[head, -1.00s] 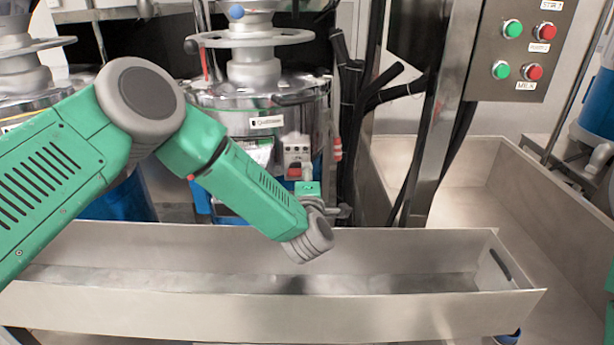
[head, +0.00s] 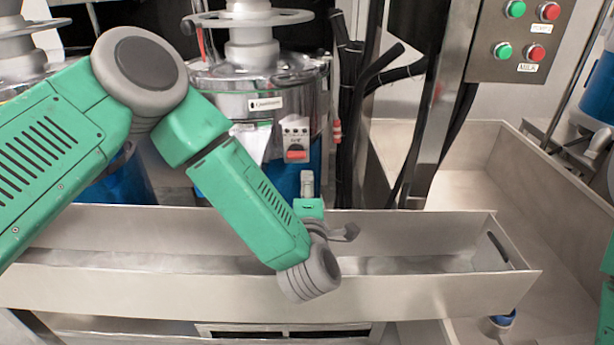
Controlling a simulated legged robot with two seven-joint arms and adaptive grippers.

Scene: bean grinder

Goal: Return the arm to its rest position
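My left arm comes in from the left, bends at a grey joint, and slopes down to a grey wrist over the long metal trough (head: 430,292). My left gripper (head: 330,215) is small and partly hidden behind the wrist, pointing away from me. A silver part stands up above it and a dark part sticks out to its right. I cannot make out whether its fingers are apart, and I see nothing held in it. Of my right arm only a green sliver shows at the right edge; its gripper is out of view.
A shiny grinder (head: 262,105) with a red switch (head: 296,155) stands behind the trough. Black hoses (head: 375,90) and a metal post (head: 432,130) stand right of it. A control panel (head: 520,45) hangs at upper right. A large metal bin (head: 480,160) lies at the right.

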